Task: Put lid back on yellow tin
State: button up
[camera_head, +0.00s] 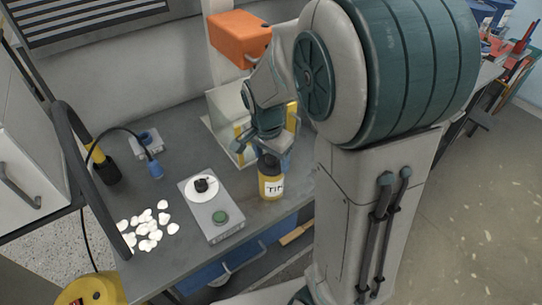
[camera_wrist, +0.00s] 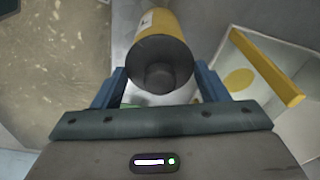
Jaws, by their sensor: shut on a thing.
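The yellow tin (camera_head: 272,187), with dark letters on a pale label, stands upright near the front edge of the grey bench. Its yellow side also shows in the wrist view (camera_wrist: 163,24). A dark round lid (camera_head: 268,163) is at the tin's top; in the wrist view the lid (camera_wrist: 145,62) shows a small round knob. My gripper (camera_head: 269,146) points down over the tin. In the wrist view its blue fingers (camera_wrist: 160,88) stand either side of the lid, and it is shut on the lid. I cannot tell whether the lid is fully seated.
A scale (camera_head: 212,208) with a small black object (camera_head: 201,185) on its white plate stands left of the tin. Several white shells (camera_head: 148,228) lie further left. A pale open-fronted box with yellow edges (camera_head: 226,122) is behind my gripper. A blue-ended cable (camera_head: 155,168) lies at back left.

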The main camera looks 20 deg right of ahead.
dwell(0.4)
jog(key=o, duration=1.2)
jog(key=shift+r, duration=0.15)
jog(key=shift+r+p, duration=2.7)
jog(key=shift+r, duration=0.65)
jog(key=shift+c, duration=0.3)
grip_shut()
jog(key=shift+f, duration=0.2)
jog(key=shift+f+b, duration=1.9)
jog(key=shift+f, duration=0.25)
